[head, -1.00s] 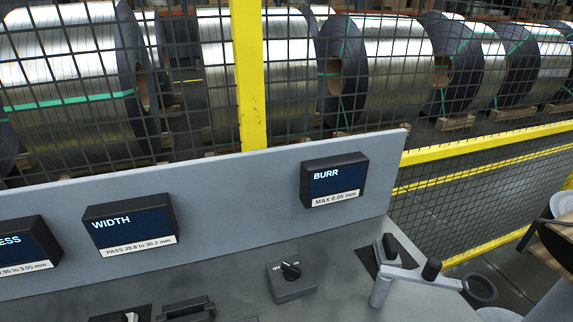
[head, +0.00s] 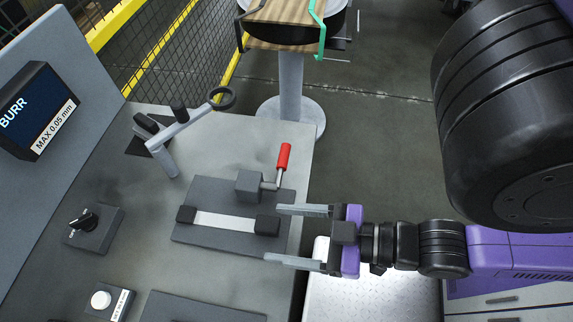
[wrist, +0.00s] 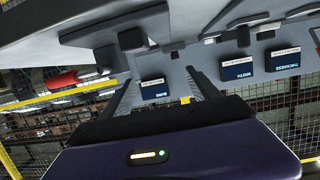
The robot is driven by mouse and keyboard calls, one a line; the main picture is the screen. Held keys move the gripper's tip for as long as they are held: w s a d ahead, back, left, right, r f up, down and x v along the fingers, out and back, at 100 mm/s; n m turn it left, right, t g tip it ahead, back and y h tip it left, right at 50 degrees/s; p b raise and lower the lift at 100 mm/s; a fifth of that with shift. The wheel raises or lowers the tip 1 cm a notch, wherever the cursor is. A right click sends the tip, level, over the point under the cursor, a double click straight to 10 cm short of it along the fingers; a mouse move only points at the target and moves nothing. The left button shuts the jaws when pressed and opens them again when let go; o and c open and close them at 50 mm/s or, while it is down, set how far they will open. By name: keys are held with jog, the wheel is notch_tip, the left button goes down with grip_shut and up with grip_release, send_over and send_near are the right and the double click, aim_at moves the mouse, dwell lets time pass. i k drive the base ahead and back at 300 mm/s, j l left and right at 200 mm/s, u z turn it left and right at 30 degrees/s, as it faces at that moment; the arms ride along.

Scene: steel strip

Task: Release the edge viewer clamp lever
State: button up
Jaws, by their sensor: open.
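The clamp lever has a red grip (head: 283,157) on a bent metal rod, rising from a grey block (head: 250,186) on the dark fixture plate (head: 215,250). A bright metal strip (head: 225,221) lies on this plate between two black blocks. My gripper (head: 270,236) is open and empty. Its fingers point left at the plate's right edge, below the red grip in the head view and apart from it. In the wrist view the red grip (wrist: 66,78) shows at the left, outside my open fingers (wrist: 160,76).
A jointed arm with a ring lens (head: 222,98) stands behind the plate. A rotary switch (head: 85,220) and a white button (head: 101,299) are at left. The BURR display (head: 38,108) is on the back panel. A round stand (head: 291,110) is beyond the bench's right edge.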

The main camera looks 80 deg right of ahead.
aim_at(285, 152)
jog(key=k+z, duration=0.25)
jog(key=k, duration=0.25)
jog(key=k+z, duration=0.3)
jog(key=k, duration=0.2)
